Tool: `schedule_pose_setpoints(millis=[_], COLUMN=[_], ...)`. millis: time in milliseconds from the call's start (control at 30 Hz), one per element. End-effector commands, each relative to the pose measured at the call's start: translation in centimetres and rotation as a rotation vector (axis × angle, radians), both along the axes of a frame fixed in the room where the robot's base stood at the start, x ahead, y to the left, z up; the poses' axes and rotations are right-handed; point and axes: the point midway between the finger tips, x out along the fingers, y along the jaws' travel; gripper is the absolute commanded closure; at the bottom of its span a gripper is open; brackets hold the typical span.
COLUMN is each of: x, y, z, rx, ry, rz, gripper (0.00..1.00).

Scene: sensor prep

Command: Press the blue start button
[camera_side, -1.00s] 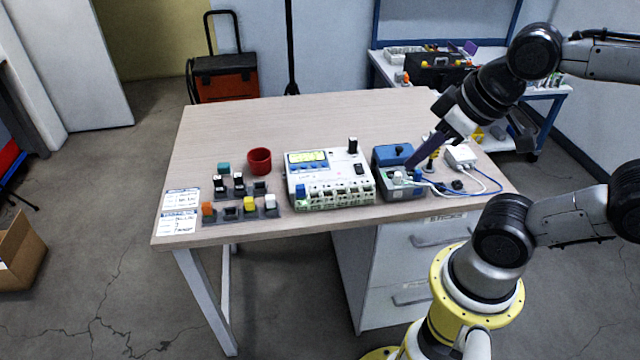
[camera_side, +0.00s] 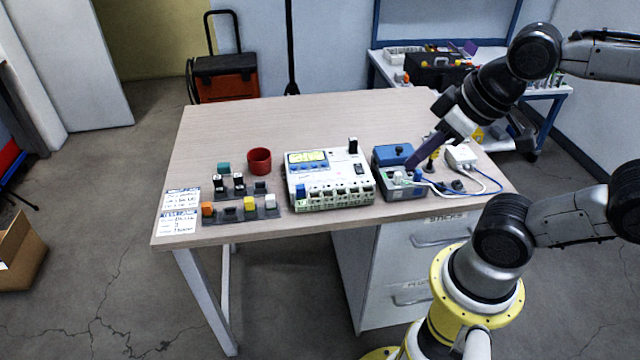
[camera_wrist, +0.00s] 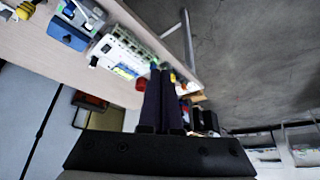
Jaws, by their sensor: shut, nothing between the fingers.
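My gripper (camera_side: 412,163) is shut, its dark fingers slanting down to the blue-topped box (camera_side: 393,155) at the right of the table. The fingertips are at the box's right front part; whether they touch it I cannot tell. A small blue piece (camera_side: 417,175) shows just beside and below the tips; whether it is the start button is unclear. In the wrist view my fingers (camera_wrist: 160,67) lie close together with nothing between them, and the blue-topped box (camera_wrist: 68,34) is at upper left. The white instrument (camera_side: 325,175) has a lit yellow display and a blue piece at its front left corner.
A red cup (camera_side: 260,161) stands behind the coloured blocks in holders (camera_side: 240,208) at the left. Labelled cards (camera_side: 180,210) lie at the left edge. A white box with cables (camera_side: 461,156) is right of my gripper. The back of the table is clear.

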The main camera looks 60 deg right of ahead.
Motion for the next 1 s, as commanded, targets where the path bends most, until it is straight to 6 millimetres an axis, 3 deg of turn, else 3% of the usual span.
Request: schedule_pose_setpoints(millis=[667, 867, 1000], x=[0.3, 3.8, 8.8], y=[0.0, -1.4, -3.1], z=[0.2, 2.9, 5.7], rx=[-0.002, -0.097, -0.242], ry=[-0.014, -0.185, -0.328], rz=[0.002, 0.034, 0.093], gripper=[1.0, 1.0, 1.0])
